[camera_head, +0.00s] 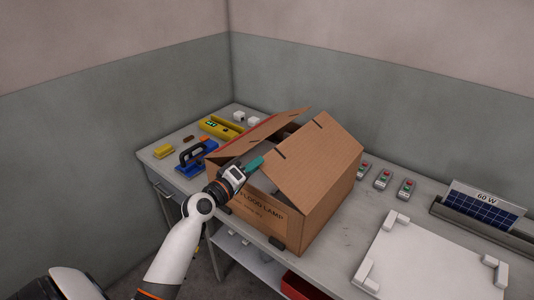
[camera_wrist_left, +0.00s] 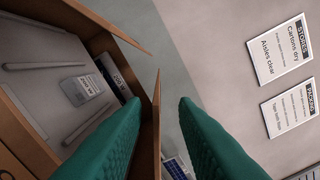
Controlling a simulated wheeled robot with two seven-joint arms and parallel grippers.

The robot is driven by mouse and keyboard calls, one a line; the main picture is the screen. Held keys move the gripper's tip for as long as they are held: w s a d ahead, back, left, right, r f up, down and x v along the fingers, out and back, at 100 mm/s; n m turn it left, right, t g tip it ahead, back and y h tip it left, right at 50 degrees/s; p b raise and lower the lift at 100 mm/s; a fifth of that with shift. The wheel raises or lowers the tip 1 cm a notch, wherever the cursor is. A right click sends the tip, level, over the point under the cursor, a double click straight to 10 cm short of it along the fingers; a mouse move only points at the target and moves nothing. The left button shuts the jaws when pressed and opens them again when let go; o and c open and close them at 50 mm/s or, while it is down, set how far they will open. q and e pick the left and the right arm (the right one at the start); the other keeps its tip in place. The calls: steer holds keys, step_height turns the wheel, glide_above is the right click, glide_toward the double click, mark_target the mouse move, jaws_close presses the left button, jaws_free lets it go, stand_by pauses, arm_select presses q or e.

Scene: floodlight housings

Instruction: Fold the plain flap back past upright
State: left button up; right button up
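An open brown carton (camera_head: 322,205) marked "FLOOD LAMP" stands on the bench. Its plain flap (camera_head: 315,160) slopes up on the right side, with dark marks at its edge. The opposite flap (camera_head: 262,132), with a red strip, leans up on the far left side. My left gripper (camera_head: 257,161) is at the carton's near opening, beside the plain flap's lower left corner. In the left wrist view its green fingers (camera_wrist_left: 160,110) are apart, with a cardboard flap edge (camera_wrist_left: 156,125) showing between them. I cannot tell whether they touch it. My right gripper is out of view.
Inside the carton, a pale labelled item (camera_wrist_left: 82,88) shows. A blue-and-black tool (camera_head: 195,155) and a yellow level (camera_head: 220,129) lie left of the carton. Several small switch boxes (camera_head: 383,179), a white fixture board (camera_head: 430,258) and a solar panel (camera_head: 484,208) are to the right.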

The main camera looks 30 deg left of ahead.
mark_target(267, 157)
arm_select(q)
steer(key=w, duration=0.6)
steer(key=shift+w+d+p, duration=0.1)
steer(key=shift+d+p, duration=0.15)
steer(key=shift+p, duration=0.05)
steer(key=shift+c, duration=0.4)
jaws_close()
stand_by(0.7)
